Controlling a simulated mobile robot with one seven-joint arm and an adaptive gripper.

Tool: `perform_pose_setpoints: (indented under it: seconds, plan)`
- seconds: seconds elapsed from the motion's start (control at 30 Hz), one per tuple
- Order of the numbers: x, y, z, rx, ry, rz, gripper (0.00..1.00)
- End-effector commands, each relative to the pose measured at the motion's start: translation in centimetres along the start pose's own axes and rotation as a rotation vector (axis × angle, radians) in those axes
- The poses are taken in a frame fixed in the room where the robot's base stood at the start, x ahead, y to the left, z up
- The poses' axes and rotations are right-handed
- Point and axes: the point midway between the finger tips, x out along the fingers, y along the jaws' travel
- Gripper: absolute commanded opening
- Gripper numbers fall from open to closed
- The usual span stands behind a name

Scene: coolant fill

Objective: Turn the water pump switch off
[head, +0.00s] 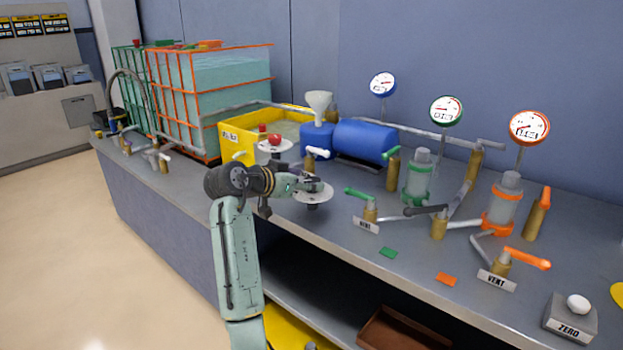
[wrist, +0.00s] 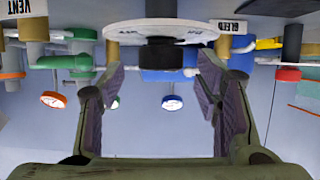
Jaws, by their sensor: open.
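A white round plate (head: 314,197) stands at the bench's front edge, right by my gripper (head: 310,186). In the wrist view the plate (wrist: 130,34) carries a dark knob (wrist: 162,54) and small lettering I cannot read. This may be the water pump switch. My gripper (wrist: 162,75) is open, with one finger on each side of the knob; I cannot tell whether either touches it. A second white plate (head: 265,151) with a red knob (head: 274,139) stands behind my wrist. The gripper hides part of the nearer plate in the head view.
Valves with green (head: 356,193) and orange (head: 527,258) handles stand to the right, below gauges (head: 445,110). A blue tank (head: 365,139), white funnel (head: 319,101) and yellow tub (head: 236,143) stand behind. A ZERO button box (head: 570,318) sits far right. The front floor is clear.

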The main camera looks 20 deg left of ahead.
Motion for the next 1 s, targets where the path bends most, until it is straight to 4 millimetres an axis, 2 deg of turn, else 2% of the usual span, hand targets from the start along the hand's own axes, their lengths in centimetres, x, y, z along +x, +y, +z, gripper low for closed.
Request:
perform_pose_setpoints:
  seconds: [0.2,0.57,1.0]
  plan:
    - [2.6,0.0,-0.1,-0.001,0.0,0.001,0.58]
    - [3.2,0.0,0.0,0.0,0.001,-0.001,0.58]
    - [3.2,0.0,0.0,0.0,0.001,-0.002,0.29]
